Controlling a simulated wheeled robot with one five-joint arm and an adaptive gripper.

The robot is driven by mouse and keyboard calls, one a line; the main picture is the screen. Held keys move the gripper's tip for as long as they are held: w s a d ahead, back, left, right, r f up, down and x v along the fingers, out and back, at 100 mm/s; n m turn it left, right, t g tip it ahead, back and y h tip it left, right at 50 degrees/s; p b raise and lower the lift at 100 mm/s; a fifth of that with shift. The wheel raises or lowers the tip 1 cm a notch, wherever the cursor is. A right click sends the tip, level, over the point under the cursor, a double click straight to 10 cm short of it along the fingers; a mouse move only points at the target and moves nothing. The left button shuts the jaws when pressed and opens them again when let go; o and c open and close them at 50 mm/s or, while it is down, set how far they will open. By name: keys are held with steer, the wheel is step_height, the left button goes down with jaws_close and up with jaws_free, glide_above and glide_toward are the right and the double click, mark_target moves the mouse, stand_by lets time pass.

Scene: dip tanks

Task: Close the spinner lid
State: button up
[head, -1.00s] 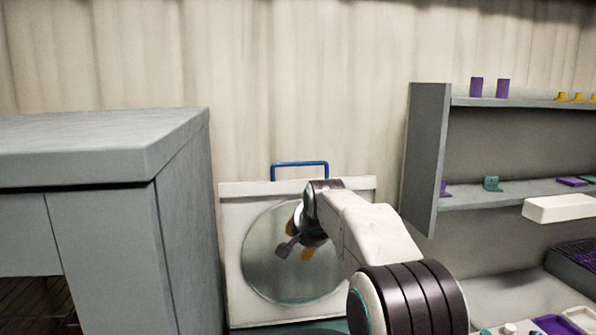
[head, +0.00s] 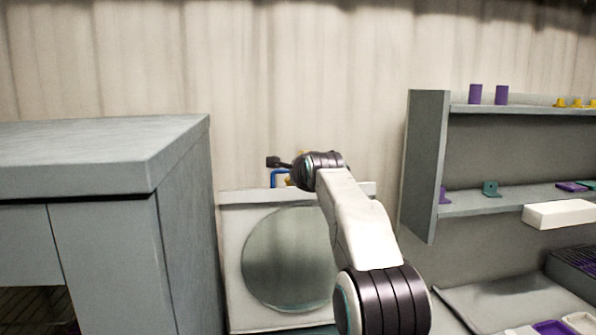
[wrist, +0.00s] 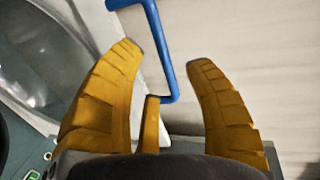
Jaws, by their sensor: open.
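The spinner lid (head: 231,255) stands upright and open, a white panel with a round clear window (head: 288,258). Its blue handle (head: 274,178) rises from the top edge, partly hidden behind my wrist. In the head view my gripper (head: 289,182) is at the handle, mostly hidden by my arm. In the wrist view the yellow fingers of my gripper (wrist: 165,56) are spread apart. The blue handle (wrist: 160,55) passes between them, with its near corner close to the short middle finger. I cannot tell whether any finger touches it.
A grey cabinet (head: 185,225) stands close on the left of the lid. A grey shelf unit (head: 424,165) with small purple, teal and yellow parts is on the right. A white box-like ledge (head: 560,214) juts out there. The wall (head: 240,80) behind is bare.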

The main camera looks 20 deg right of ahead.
steer(key=shift+p+x, duration=2.75)
steer(key=shift+x, duration=0.35)
steer(key=shift+f, duration=0.15)
steer(key=shift+a, duration=0.1)
steer(key=shift+c, duration=0.2)
jaws_close()
